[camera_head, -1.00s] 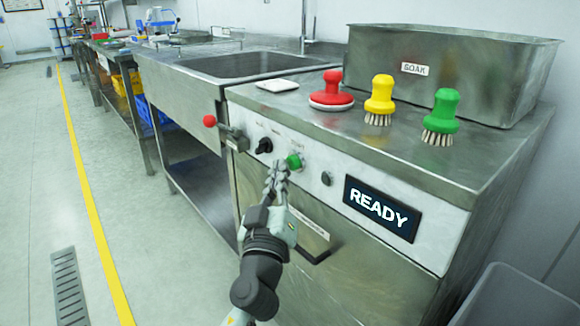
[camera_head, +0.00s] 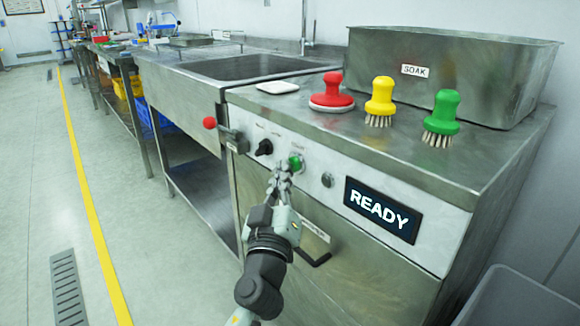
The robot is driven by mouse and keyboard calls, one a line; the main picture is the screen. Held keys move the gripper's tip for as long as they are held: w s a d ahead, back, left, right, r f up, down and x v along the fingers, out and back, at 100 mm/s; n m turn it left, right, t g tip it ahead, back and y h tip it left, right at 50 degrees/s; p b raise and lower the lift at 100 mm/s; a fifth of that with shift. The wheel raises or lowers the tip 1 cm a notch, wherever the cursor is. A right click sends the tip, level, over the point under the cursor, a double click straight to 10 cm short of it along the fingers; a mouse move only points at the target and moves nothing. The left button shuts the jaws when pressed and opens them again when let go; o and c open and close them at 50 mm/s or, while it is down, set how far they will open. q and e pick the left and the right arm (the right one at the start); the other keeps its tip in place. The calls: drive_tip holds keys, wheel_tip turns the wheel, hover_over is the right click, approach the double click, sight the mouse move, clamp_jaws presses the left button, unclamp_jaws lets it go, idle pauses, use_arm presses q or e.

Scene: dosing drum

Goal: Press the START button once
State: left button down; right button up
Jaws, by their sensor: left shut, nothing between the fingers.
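The green START button (camera_head: 296,162) sits on the white control panel at the front of the steel cabinet. The label above it is too small to read clearly. My left gripper (camera_head: 279,168) is shut and empty, its fingertips just below and left of the green button. I cannot tell whether the fingertips touch it. The display (camera_head: 383,209) on the panel reads READY. My right gripper is not in view.
A black knob (camera_head: 264,147), a red-balled lever (camera_head: 210,122) and a grey button (camera_head: 327,180) are on the same panel. Red (camera_head: 333,92), yellow (camera_head: 380,98) and green (camera_head: 442,115) brushes stand on top beside the SOAK tub (camera_head: 480,75).

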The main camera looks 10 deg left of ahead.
use_arm(q)
drive_tip(key=shift+w+d, duration=0.1)
idle(0.5)
drive_tip(key=shift+s+a+b, duration=0.3)
drive_tip(key=shift+s+a, duration=0.3)
drive_tip(key=shift+s, duration=0.15)
drive_tip(key=shift+s+a+b, duration=0.25)
drive_tip(key=shift+s+a, duration=0.55)
drive_tip(key=shift+s, duration=0.2)
drive_tip(key=shift+s+a+b, duration=0.2)
drive_tip(key=shift+s+a, duration=0.55)
drive_tip(key=shift+s, duration=0.2)
